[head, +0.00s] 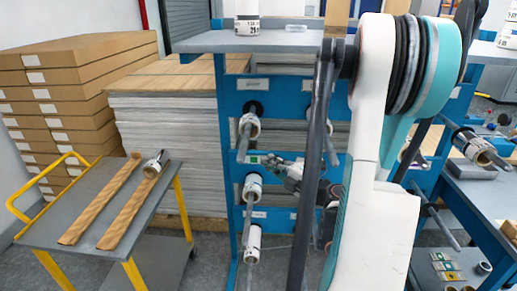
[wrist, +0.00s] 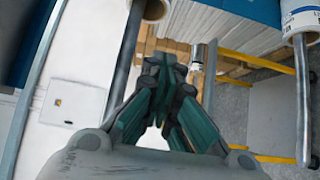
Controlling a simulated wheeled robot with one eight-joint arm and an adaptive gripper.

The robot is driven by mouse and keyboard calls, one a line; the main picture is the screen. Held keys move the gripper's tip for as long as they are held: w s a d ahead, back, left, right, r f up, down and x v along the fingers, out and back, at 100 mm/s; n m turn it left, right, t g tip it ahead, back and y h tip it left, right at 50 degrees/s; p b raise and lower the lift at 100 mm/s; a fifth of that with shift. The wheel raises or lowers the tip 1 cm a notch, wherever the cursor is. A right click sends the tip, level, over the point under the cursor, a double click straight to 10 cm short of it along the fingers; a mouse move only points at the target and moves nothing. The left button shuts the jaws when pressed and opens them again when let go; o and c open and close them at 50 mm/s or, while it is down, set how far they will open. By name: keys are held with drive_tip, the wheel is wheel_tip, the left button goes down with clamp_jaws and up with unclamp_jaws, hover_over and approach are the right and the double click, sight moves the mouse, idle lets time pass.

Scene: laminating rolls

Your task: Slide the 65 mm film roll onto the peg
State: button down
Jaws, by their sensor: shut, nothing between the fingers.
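My gripper (head: 268,160) is in front of the blue peg rack (head: 229,105), shut and empty, pointing left. In the wrist view its fingers (wrist: 166,66) meet at the tips. Film rolls sit on rack pegs: one upper (head: 249,125), one middle (head: 252,187), one lower (head: 252,243). Another roll (head: 152,169) lies on the trolley (head: 105,222) at left, by the far end of a wooden rail. A further roll (head: 478,150) is on a peg at right. Labels are too small to read, so I cannot tell which is the 65 mm roll.
Stacked brown boxes (head: 75,95) and a sheet stack (head: 165,130) stand behind the trolley. A white roll (head: 246,14) stands on the rack's top shelf (head: 265,43). A bare peg (head: 441,222) juts out at lower right. My arm hides the rack's right part.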

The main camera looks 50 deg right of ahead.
drive_tip(key=w+d+b, duration=0.2)
drive_tip(key=w+d, duration=0.1)
drive_tip(key=w, duration=0.9)
drive_tip(key=shift+w+d, duration=0.2)
drive_tip(key=shift+d, duration=0.1)
drive_tip(key=w+d, duration=0.7)
drive_tip(key=d, duration=0.1)
drive_tip(key=shift+w+d, duration=0.25)
drive_tip(key=shift+d, duration=0.05)
